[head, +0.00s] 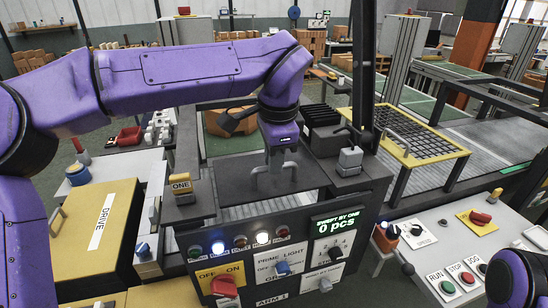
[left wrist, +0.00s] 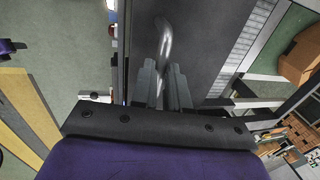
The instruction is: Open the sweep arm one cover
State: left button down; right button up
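The sweep arm one cover (head: 232,181) is a dark grey lid lying flat on top of the control box labelled ARM 1. A bent metal bar handle (head: 262,180) stands on it; the handle also shows in the left wrist view (left wrist: 165,38). My left gripper (head: 284,172) points down at the handle. In the left wrist view its two grey fingers (left wrist: 164,84) are close together on either side of the bar, with little gap showing. Contact is partly hidden. My right gripper is out of view; only a purple part of my right arm shows at the lower right.
A yellow block marked ONE (head: 181,186) sits at the cover's left. A grey knob block (head: 350,160) and a dark post (head: 363,70) stand at the right. The front panel (head: 290,255) carries lamps and switches. A yellow DRIVE box (head: 95,240) is at left.

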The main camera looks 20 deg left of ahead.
pick_arm(q)
jog(key=shift+w+a+r, duration=0.1)
jog(key=shift+w+r, duration=0.05)
jog(key=shift+r, duration=0.05)
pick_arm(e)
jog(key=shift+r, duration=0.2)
